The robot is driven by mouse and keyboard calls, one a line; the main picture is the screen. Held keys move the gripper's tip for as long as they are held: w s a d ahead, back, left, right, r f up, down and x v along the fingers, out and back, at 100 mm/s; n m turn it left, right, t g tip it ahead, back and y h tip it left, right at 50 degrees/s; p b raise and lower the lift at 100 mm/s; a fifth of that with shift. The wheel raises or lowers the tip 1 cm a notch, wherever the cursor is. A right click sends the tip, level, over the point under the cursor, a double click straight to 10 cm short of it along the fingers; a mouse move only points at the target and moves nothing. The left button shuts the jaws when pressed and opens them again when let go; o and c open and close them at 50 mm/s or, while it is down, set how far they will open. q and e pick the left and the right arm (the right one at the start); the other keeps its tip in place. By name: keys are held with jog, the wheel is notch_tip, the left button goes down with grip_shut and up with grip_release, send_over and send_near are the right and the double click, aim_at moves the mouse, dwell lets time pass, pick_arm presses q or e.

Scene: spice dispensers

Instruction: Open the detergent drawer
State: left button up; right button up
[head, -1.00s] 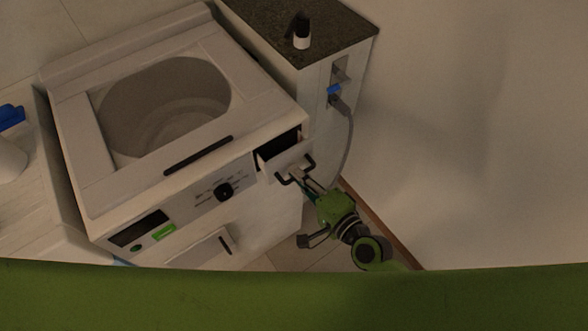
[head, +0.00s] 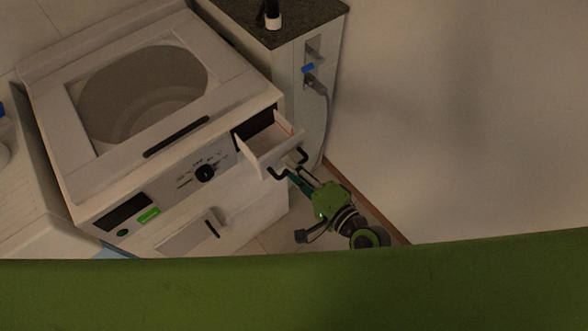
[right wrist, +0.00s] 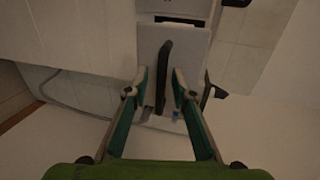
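The detergent drawer (head: 268,153) sticks out of the upper right front of the white washing machine (head: 215,113), with its open inside showing. Its dark handle (head: 277,174) is on the drawer front. My right gripper (head: 290,166) is at this handle. In the right wrist view the handle (right wrist: 164,72) runs between the two fingertips of my right gripper (right wrist: 160,82). The fingers are apart, with a gap visible on each side of the handle. Whether they touch it farther in is hidden. My left gripper is not in view.
A cabinet with a dark stone top (head: 300,20) stands right of the machine, bearing a small black and white bottle (head: 272,14). A plug and grey cable (head: 325,105) hang on its side. The wall (head: 440,110) is at the right. A lower flap (head: 188,235) is on the machine front.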

jog(key=v, duration=1.2)
jog(key=s+d+f+n+g+h, duration=0.15)
jog(key=d+f, duration=0.25)
jog(key=f, duration=0.5)
jog(key=d+f+n+g+h, duration=0.1)
jog(key=d+f+n+h, duration=0.25)
jog(key=f, duration=0.65)
jog(key=s+d+f+n+g+h, duration=0.1)
jog(key=d+f+g, duration=0.1)
jog(key=d+f, duration=0.5)
jog(key=s+d+f+n+g+h, duration=0.1)
jog(key=s+f+n+g, duration=0.1)
jog(key=s+f, duration=0.45)
jog(key=s+f+n+g+h, duration=0.15)
jog(key=s+f, duration=0.25)
jog(key=f, duration=0.5)
jog(key=s+f+n+g, duration=0.1)
jog(key=s+f+n, duration=0.1)
jog(key=s, duration=0.4)
jog(key=s+f+n+g, duration=0.2)
jog(key=s+f, duration=0.2)
jog(key=s, duration=0.3)
jog(key=shift+s+a+g+h, duration=0.2)
jog(key=shift+a+g+h, duration=0.1)
jog(key=shift+h, duration=0.05)
